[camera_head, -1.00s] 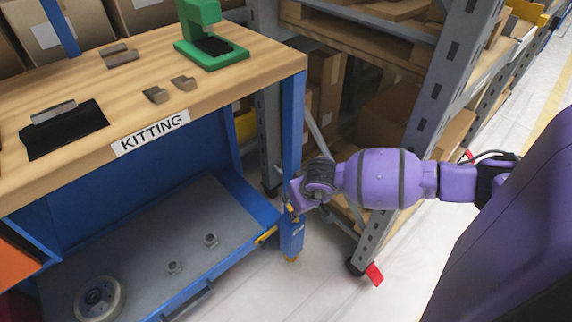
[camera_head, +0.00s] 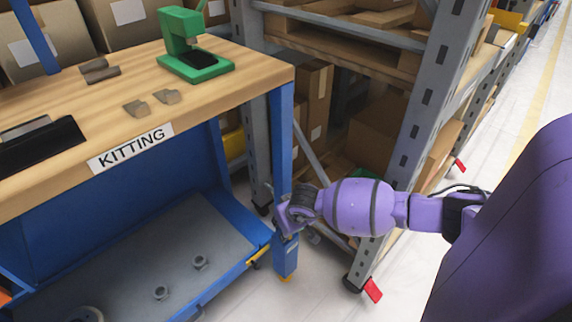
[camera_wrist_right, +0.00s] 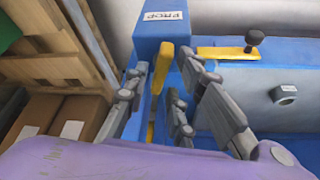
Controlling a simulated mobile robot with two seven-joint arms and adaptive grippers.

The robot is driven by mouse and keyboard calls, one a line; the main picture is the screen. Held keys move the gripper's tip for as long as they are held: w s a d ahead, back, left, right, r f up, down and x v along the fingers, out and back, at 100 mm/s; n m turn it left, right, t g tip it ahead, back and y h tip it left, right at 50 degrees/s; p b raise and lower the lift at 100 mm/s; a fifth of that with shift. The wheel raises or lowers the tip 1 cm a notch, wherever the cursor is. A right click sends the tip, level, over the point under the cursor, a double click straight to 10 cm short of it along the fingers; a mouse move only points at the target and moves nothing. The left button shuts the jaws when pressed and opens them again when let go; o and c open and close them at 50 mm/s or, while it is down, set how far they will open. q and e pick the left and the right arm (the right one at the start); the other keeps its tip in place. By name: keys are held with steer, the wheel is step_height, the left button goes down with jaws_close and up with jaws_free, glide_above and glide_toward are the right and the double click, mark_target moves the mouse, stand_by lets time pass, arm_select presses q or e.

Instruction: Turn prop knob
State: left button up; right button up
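A blue post labelled PROP (camera_wrist_right: 163,22) stands at the corner of the blue bench; it also shows in the head view (camera_head: 285,258). A yellow lever-like knob (camera_wrist_right: 160,68) sits on the post, upright in the right wrist view. My right gripper (camera_wrist_right: 164,88) is open, with fingers on either side of the yellow knob; contact cannot be told. In the head view, my right gripper (camera_head: 284,215) is at the post and hides the knob. A dark round knob (camera_wrist_right: 254,38) on a yellow bar (camera_wrist_right: 226,53) lies right of the post. My left gripper is not in view.
The wooden KITTING bench top (camera_head: 215,95) carries a green stand (camera_head: 190,48) and small metal parts. A grey lower tray (camera_head: 205,240) holds nuts (camera_head: 200,262). A grey rack upright (camera_head: 425,110) stands close behind my right arm.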

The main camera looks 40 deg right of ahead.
jaws_close()
steer(key=shift+a+m+g+h, duration=0.1)
steer(key=shift+m+g+h, duration=0.3)
steer(key=shift+m, duration=1.2)
steer(key=shift+o, duration=1.6)
jaws_free()
steer(key=v, duration=1.2)
steer(key=shift+s, duration=0.25)
